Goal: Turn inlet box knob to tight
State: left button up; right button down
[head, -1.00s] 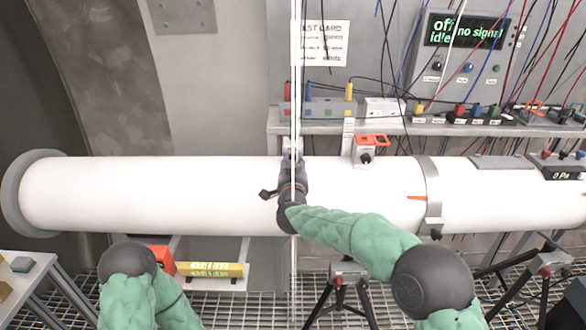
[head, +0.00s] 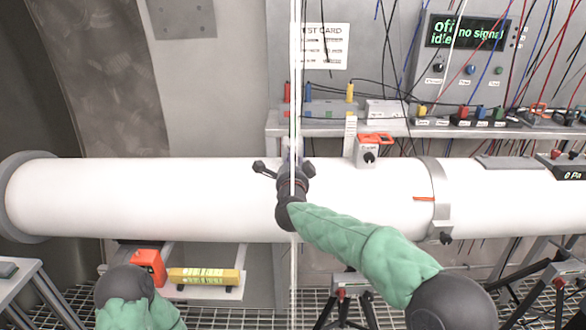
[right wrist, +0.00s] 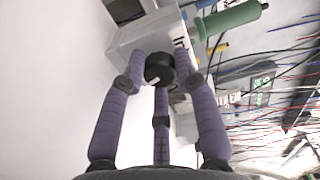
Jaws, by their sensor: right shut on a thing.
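The inlet box (right wrist: 130,38) is a pale grey box on the white pipe (head: 130,195), seen close in the right wrist view. Its knob (right wrist: 159,68) is black and round with a white pointer mark. The fingers of my right gripper (right wrist: 160,78) stand around the knob and are closed on it. The wording around the knob cannot be read. My left arm shows at the lower left, but its gripper fingers are not visible.
A thin white vertical pole crosses in front of my right gripper. A second small box (head: 367,154) with an orange top sits on the pipe to the right. A shelf (head: 400,129) with connectors and wires runs behind. Tripods (head: 345,300) stand below the pipe.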

jog(key=m+b, duration=0.1)
jog(key=m, duration=0.1)
jog(key=shift+a+f+m+b, duration=0.2)
jog(key=shift+f+m+b, duration=0.2)
jog(key=shift+m+b, duration=0.3)
jog(key=shift+m, duration=0.2)
jog(key=shift+r, duration=0.15)
jog(key=c, duration=0.9)
grip_release()
jog(key=shift+c, duration=0.2)
jog(key=shift+r, duration=0.15)
jog(key=shift+s+r, duration=0.1)
jog(key=shift+s, duration=0.45)
jog(key=s, duration=1.1)
